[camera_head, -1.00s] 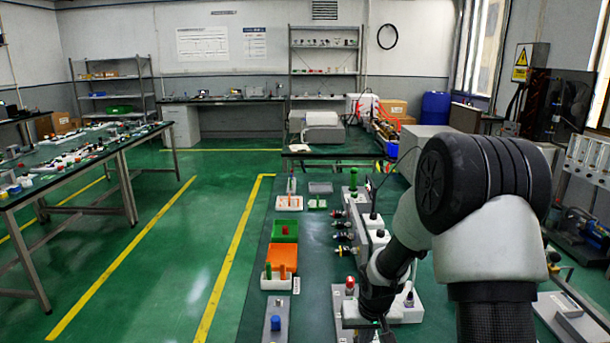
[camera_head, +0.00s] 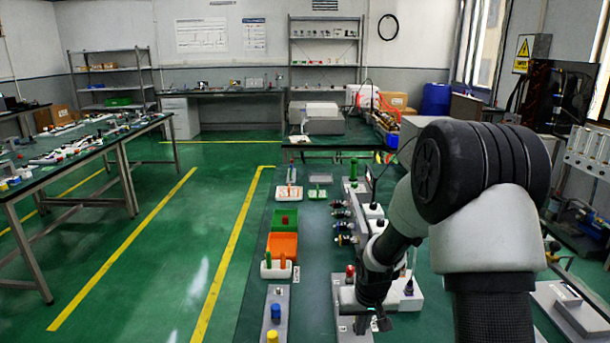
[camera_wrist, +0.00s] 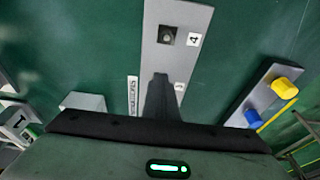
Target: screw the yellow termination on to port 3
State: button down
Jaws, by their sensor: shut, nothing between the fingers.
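The yellow termination (camera_wrist: 285,87) stands on a grey holder (camera_wrist: 262,92) beside a blue termination (camera_wrist: 253,118). In the head view the yellow termination (camera_head: 272,336) is at the bottom edge, in front of the blue one (camera_head: 276,311). A grey port plate (camera_wrist: 178,14) shows port 4 (camera_wrist: 167,36), with a "4" label beside it. A "3" label (camera_wrist: 180,87) is further down the plate; port 3 itself is hidden behind my gripper (camera_wrist: 160,78). My gripper is shut and empty, over the plate, to the left of the yellow termination in the wrist view.
A "1" label (camera_wrist: 18,122) shows on a white block at the wrist view's left. An orange bin (camera_head: 283,246), a green bin (camera_head: 285,218) and a white rack (camera_head: 276,268) stand along the bench's left side. Red-topped parts and small connectors stand near my arm.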

jog(key=shift+r, duration=0.1)
jog(key=shift+s+r, duration=0.1)
jog(key=shift+s, duration=0.15)
jog(key=shift+w+p+v, duration=0.2)
jog(key=shift+p+v, duration=0.4)
jog(key=shift+v, duration=0.3)
jog(key=shift+w+p+v, duration=0.25)
jog(key=shift+p+v, duration=0.4)
jog(key=shift+v, duration=0.3)
jog(key=shift+w+p+v, duration=0.2)
jog(key=shift+p+v, duration=0.4)
jog(key=shift+v, duration=0.3)
jog(key=shift+r, duration=0.2)
jog(key=s+r+t+p, duration=0.15)
jog(key=s+r, duration=0.25)
jog(key=r, duration=0.7)
jog(key=s+r+p, duration=0.3)
jog(key=s+r, duration=0.2)
jog(key=r, duration=0.6)
jog(key=s+r+t+p, duration=0.1)
jog(key=s+r+p, duration=0.3)
jog(key=s+r, duration=0.8)
jog(key=s, duration=0.4)
jog(key=shift+r, duration=0.3)
